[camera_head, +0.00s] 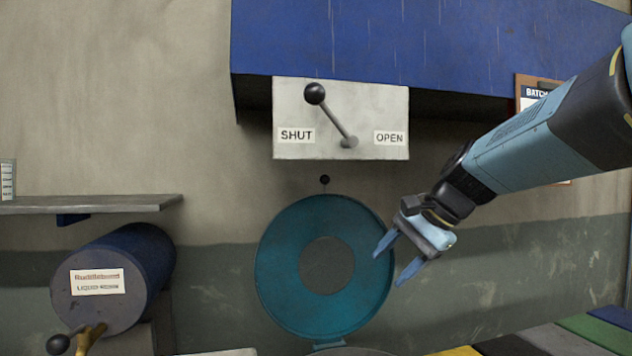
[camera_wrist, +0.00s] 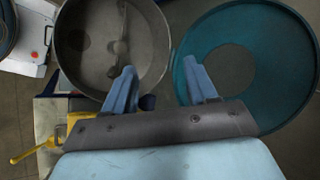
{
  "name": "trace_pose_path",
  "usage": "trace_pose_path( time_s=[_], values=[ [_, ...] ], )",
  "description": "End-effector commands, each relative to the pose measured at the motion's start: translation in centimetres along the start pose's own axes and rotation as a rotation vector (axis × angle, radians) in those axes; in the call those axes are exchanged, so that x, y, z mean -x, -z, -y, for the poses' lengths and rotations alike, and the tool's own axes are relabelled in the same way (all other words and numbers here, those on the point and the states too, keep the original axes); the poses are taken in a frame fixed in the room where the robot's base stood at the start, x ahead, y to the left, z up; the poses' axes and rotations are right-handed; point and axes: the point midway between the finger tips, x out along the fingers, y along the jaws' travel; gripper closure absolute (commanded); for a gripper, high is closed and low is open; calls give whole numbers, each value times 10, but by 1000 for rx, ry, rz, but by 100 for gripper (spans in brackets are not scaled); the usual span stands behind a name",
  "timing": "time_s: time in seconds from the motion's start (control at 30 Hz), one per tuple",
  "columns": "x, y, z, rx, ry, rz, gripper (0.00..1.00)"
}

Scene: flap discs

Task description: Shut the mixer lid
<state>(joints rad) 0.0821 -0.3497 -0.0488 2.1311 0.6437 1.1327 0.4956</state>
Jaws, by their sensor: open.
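The mixer lid (camera_head: 285,235) is a round teal disc with a grey centre and a small dark knob (camera_head: 324,180) above its top edge. It stands raised and open, its lower edge at a small bracket by the mixer drum (camera_head: 348,351), which barely shows at the bottom. In the wrist view the lid (camera_wrist: 283,65) is at the right and the open grey drum (camera_wrist: 85,60), with a paddle inside, is at the left. My gripper (camera_head: 389,269) is open and empty, its blue fingertips by the lid's right edge. It also shows in the wrist view (camera_wrist: 159,68); contact cannot be told.
A wall panel (camera_head: 385,152) has a black-knobbed lever (camera_head: 328,113) leaning toward SHUT. A blue hood (camera_head: 400,45) overhangs it. A dark blue drum (camera_head: 135,265) with a brass tap lies at left under a shelf (camera_head: 95,204). The wall between drum and lid is clear.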

Motion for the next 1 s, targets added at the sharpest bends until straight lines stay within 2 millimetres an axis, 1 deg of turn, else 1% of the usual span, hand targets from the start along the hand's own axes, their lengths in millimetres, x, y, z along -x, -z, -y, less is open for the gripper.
trace_pose_path(
  time_s=[0.03, 0.17, 0.2, 0.37, 0.4, 0.5, 0.6, 0.73, 0.8, 0.87, 1.0],
  values=[
    [-2, 10, 20, -86, 35, 43, 43],
    [-2, 33, 70, -308, 129, 166, 43],
    [-2, 42, 85, -374, 158, 206, 43],
    [2, 79, 142, -623, 260, 380, 43],
    [3, 90, 155, -682, 284, 426, 43],
    [8, 118, 185, -816, 338, 545, 43],
    [13, 144, 210, -927, 382, 657, 43],
    [18, 171, 231, -1027, 420, 772, 43],
    [21, 181, 238, -1059, 433, 816, 43],
    [22, 186, 241, -1079, 440, 842, 43],
    [22, 190, 248, -1096, 446, 868, 43]
  ],
)
